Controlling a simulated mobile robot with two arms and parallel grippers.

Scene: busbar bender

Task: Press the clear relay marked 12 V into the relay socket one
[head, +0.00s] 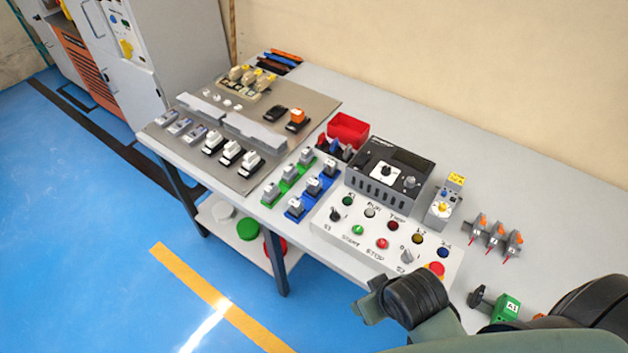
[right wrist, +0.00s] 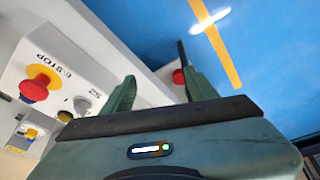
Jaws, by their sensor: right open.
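I cannot make out a clear relay marked 12 V at this size. On the grey mounting plate (head: 205,167), a low black socket-like part (head: 275,114) sits beside a similar black part topped with an orange block (head: 298,117). I cannot read which one is socket one. My right gripper (head: 364,294) is near the table's front edge, just left of the red emergency-stop button (head: 435,269). In the right wrist view, my right gripper (right wrist: 160,90) is open, with nothing between its fingers; the floor shows past them. My left gripper is not in view.
A white button panel (head: 385,232) and a black-topped device (head: 390,170) stand mid-table. A red bin (head: 347,129) is behind. Small parts with orange tabs (head: 495,236) and a green block (head: 507,307) lie at the right. The back right table is clear.

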